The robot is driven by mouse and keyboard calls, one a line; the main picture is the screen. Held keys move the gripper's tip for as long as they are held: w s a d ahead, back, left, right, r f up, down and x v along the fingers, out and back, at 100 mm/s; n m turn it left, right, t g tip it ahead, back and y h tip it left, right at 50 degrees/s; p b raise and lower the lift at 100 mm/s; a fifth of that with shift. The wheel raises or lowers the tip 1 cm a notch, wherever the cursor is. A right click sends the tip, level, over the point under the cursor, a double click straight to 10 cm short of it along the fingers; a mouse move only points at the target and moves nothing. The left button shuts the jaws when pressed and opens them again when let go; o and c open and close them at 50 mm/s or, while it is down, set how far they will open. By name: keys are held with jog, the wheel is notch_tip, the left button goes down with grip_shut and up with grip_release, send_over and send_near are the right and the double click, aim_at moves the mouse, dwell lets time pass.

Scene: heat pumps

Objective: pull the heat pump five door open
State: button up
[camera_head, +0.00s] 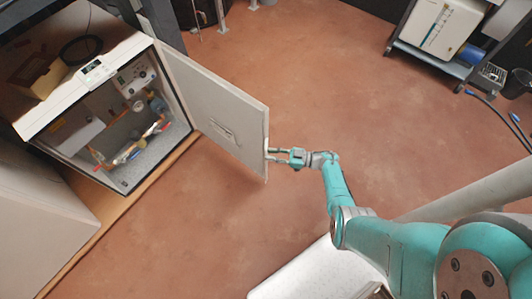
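The heat pump (110,58) stands at the left with its front open, showing pipes and a small control panel inside. Its pale grey door (215,108) is swung well out from the cabinet, hinged at the cabinet's right front edge. A dark outline marks the door's face near its middle. My gripper (271,155) is at the door's free edge, its fingers pointing left and reaching that edge. A small gap shows between the fingers. I cannot tell whether they clamp the door's edge or only touch it.
Another pale cabinet (40,220) stands at the lower left. A cardboard box (40,75) lies on the heat pump. A rack with a white unit (440,25) is at the top right, with cables (500,118) beside it. The brown floor between is clear.

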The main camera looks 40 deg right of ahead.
jog(key=v, duration=0.9)
dwell(0.3)
jog(key=s+a+r+m+t+h, duration=0.2)
jog(key=s+a+r+t+h, duration=0.15)
jog(key=a, duration=0.45)
jog(key=s+a+r+m+t+h, duration=0.1)
jog(key=s+a+r+t+h, duration=0.25)
jog(key=a, duration=0.45)
jog(key=s+a+r+m+g+h, duration=0.1)
jog(key=s+r+m+g+h, duration=0.3)
jog(key=s+r, duration=1.7)
notch_tip(320, 180, up, 4)
jog(key=shift+s+a+f+m+h, duration=0.1)
jog(key=shift+s+a+m+h, duration=0.3)
jog(key=shift+m+h, duration=0.75)
